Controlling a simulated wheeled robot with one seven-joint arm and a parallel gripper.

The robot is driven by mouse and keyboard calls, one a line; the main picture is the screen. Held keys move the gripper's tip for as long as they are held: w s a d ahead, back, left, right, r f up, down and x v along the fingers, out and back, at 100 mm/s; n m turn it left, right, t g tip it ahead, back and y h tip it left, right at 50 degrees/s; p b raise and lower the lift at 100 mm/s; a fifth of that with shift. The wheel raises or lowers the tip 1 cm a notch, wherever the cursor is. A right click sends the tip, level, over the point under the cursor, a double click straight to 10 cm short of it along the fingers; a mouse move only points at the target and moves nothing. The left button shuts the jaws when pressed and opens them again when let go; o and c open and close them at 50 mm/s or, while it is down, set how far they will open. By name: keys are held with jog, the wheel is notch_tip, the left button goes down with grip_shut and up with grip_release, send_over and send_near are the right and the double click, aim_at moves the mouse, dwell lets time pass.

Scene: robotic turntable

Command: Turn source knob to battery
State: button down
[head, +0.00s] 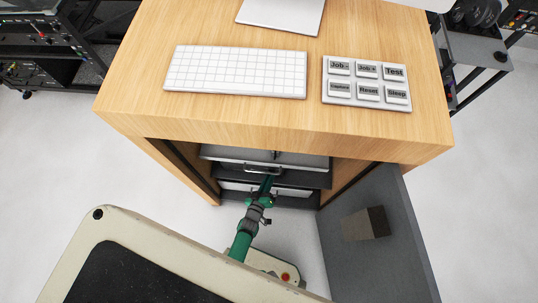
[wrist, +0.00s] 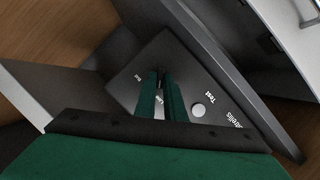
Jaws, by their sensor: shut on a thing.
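In the wrist view, the two green fingers of my gripper (wrist: 161,82) are shut on the source knob (wrist: 159,77) of a dark control panel (wrist: 185,65). The fingers hide nearly all of the knob, so I cannot tell where it points. A small label, seemingly "Bat" (wrist: 138,77), is left of the fingertips, and a partly covered label is between the fingers. In the head view, my gripper (head: 266,184) reaches into the desk's open cabinet, and the knob cannot be made out there.
A round white button (wrist: 198,110) marked "Test" is right of the fingers on the panel. In the head view, an open grey door (head: 385,260) stands right of my arm. The wooden desk (head: 280,120) overhangs the cabinet, with a drawer unit (head: 225,153) inside.

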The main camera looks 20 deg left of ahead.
jog(key=shift+w+d+m+g+y, duration=0.1)
jog(key=shift+d+m+g+y, duration=0.2)
jog(key=shift+m+y, duration=1.25)
jog(key=shift+w+d+m+g+y, duration=0.1)
jog(key=shift+d+m+g+y, duration=0.2)
jog(key=shift+m+y, duration=1.2)
jog(key=shift+d+m+g+y, duration=0.25)
jog(key=shift+m+y, duration=0.3)
jog(key=shift+m, duration=2.2)
jog(key=c, duration=1.8)
grip_release()
jog(key=shift+c, duration=0.2)
jog(key=v, duration=1)
jog(key=shift+s+d, duration=0.3)
